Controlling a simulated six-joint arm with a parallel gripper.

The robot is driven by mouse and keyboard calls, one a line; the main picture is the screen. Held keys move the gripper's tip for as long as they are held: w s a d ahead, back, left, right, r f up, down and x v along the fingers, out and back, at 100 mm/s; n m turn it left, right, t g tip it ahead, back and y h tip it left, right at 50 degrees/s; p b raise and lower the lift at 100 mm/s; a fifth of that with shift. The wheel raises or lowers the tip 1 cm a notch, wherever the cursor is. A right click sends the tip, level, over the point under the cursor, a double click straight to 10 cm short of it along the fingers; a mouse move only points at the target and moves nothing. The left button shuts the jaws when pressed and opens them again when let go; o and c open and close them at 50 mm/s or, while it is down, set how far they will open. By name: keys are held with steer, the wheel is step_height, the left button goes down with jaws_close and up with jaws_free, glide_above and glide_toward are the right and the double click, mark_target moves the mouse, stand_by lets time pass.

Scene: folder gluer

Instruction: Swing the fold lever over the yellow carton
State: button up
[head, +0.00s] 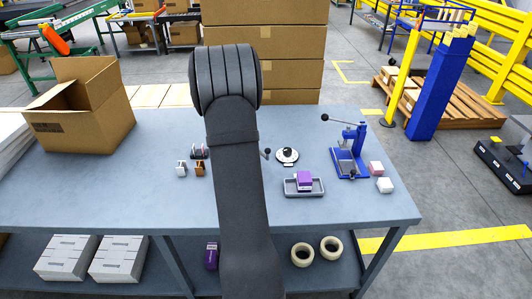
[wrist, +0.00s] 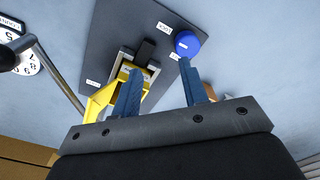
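My gripper (wrist: 160,66) is open, its two blue fingers apart with nothing held between them. It is above a dark plate (wrist: 112,38) with small white labels. A yellow part (wrist: 98,103), apparently the yellow carton, is beside and partly behind the left finger; I cannot tell its full shape. A metal rod (wrist: 58,80) with a dark knob (wrist: 8,56) runs along the left and looks like the fold lever, apart from the fingers. A blue round knob (wrist: 187,42) is near the right fingertip. In the head view my arm hides most of this fixture; a small dark knob (head: 266,152) shows beside it.
A white dial (wrist: 28,62) is behind the rod. On the table (head: 110,195) are an open cardboard box (head: 85,125), a grey tray (head: 290,191) holding a purple carton (head: 304,180), a blue lever press (head: 349,155) and small cartons (head: 385,185). The front left tabletop is clear.

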steer(key=w+d+r+n, duration=0.1)
steer(key=d+r, duration=0.6)
steer(key=r, duration=0.2)
steer(key=w+d+r+n, duration=0.1)
steer(key=w+d+r, duration=0.1)
steer(key=d+r, duration=0.55)
steer(key=f, duration=1)
steer(key=a+f, duration=0.1)
steer(key=f, duration=0.5)
steer(key=shift+s+a, duration=0.1)
steer(key=shift+s, duration=0.05)
jaws_close()
